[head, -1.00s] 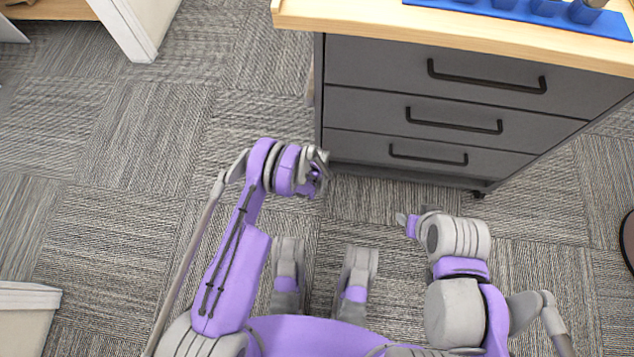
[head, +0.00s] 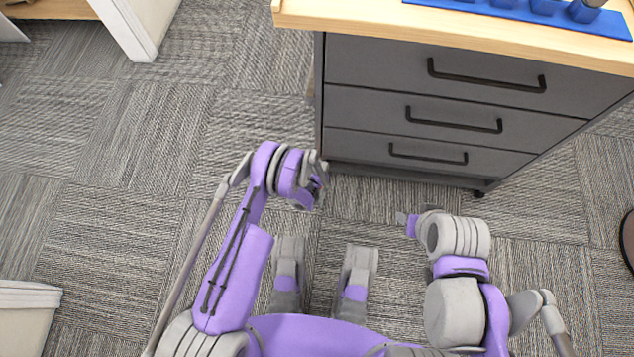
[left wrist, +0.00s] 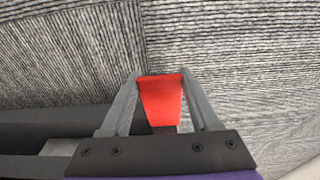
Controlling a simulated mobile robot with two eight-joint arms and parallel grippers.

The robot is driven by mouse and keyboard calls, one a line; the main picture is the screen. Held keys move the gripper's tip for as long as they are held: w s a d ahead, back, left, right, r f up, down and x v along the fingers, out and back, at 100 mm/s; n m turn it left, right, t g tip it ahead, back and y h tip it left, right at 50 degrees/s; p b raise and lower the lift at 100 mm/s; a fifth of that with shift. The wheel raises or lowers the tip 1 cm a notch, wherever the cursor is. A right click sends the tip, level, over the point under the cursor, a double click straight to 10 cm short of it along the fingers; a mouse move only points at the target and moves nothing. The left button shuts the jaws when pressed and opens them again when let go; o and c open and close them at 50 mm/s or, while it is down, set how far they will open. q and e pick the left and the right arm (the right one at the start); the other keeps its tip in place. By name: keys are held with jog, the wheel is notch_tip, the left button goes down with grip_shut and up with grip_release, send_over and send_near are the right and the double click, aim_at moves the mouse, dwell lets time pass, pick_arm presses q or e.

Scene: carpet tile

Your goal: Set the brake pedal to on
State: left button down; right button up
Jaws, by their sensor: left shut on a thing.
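The brake pedal (left wrist: 161,98) is a red tab in the left wrist view. It sits between the two fingers of my left gripper (left wrist: 160,85), which is shut on it. Only its red upper face shows; the rest is hidden by the gripper body. In the head view my left gripper (head: 318,180) is low by the front left foot of the drawer cabinet (head: 425,120), and the pedal is hidden there. My right gripper (head: 405,220) hangs in front of the cabinet, apart from it; its fingers are too small to tell open or shut.
The cabinet has dark drawers with black handles and a wooden top (head: 350,20) bearing a blue tray (head: 500,12). Carpet (head: 130,150) to the left is clear. A white bin (head: 25,300) stands at the lower left, and a dark round thing (head: 628,240) at the right edge.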

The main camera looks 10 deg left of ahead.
pick_arm(q)
jog(key=shift+w+f, duration=0.2)
jog(key=shift+f, duration=1.9)
jog(key=shift+c, duration=0.6)
grip_release()
jog(key=r+p, duration=0.1)
jog(key=r, duration=0.2)
jog(key=r+p, duration=0.1)
jog(key=r, duration=0.3)
jog(key=s+r, duration=0.1)
jog(key=r, duration=0.2)
jog(key=shift+s+r+p, duration=0.1)
jog(key=shift+r+p, duration=0.2)
jog(key=shift+p, duration=0.1)
